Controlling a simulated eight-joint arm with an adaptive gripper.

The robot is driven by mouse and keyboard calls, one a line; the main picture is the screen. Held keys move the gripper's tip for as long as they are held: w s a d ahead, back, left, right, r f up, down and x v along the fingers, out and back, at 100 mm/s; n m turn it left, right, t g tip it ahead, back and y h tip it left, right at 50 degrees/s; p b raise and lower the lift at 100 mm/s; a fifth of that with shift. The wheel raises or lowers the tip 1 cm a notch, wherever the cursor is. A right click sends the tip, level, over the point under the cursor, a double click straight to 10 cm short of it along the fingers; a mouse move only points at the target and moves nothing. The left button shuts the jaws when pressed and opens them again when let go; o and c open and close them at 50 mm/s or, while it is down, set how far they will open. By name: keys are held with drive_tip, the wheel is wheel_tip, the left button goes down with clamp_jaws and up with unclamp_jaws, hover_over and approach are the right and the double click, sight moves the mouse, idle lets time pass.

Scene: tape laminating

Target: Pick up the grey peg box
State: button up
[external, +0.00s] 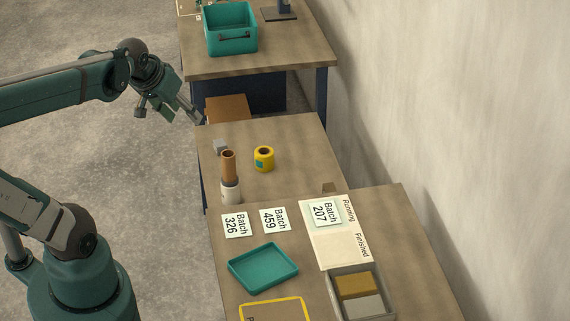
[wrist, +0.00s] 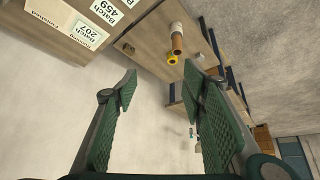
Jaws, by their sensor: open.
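A grey open tray (external: 378,318) holding a tan and a grey block stands on the near table; I cannot tell which of the two is the peg box. My gripper (external: 168,112) hangs left of the tables in the external view, apart from both grey things. In the wrist view my gripper (wrist: 160,72) is open, with nothing between its fingers.
The near table holds batch cards (external: 236,225) and a teal tray (external: 263,268). A teal bin (external: 231,30) stands on the far table.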

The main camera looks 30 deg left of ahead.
drive_tip(key=w+a+r+n, duration=0.1)
drive_tip(key=w+a, duration=0.1)
drive_tip(key=w, duration=0.6)
drive_tip(key=n+g+b, duration=0.1)
drive_tip(key=n+g, duration=0.6)
drive_tip(key=n, duration=0.2)
hover_over(226, 144)
drive_tip(key=f, duration=4.3)
drive_tip(key=shift+s+d+f, duration=0.1)
drive_tip(key=shift+d+f, duration=0.15)
drive_tip(key=shift+a+f+n, duration=0.2)
drive_tip(key=shift+f+n, duration=0.1)
drive_tip(key=shift+f, duration=0.3)
drive_tip(key=shift+f, duration=0.1)
drive_tip(key=shift+f+b, duration=0.45)
drive_tip(key=shift+f, duration=0.75)
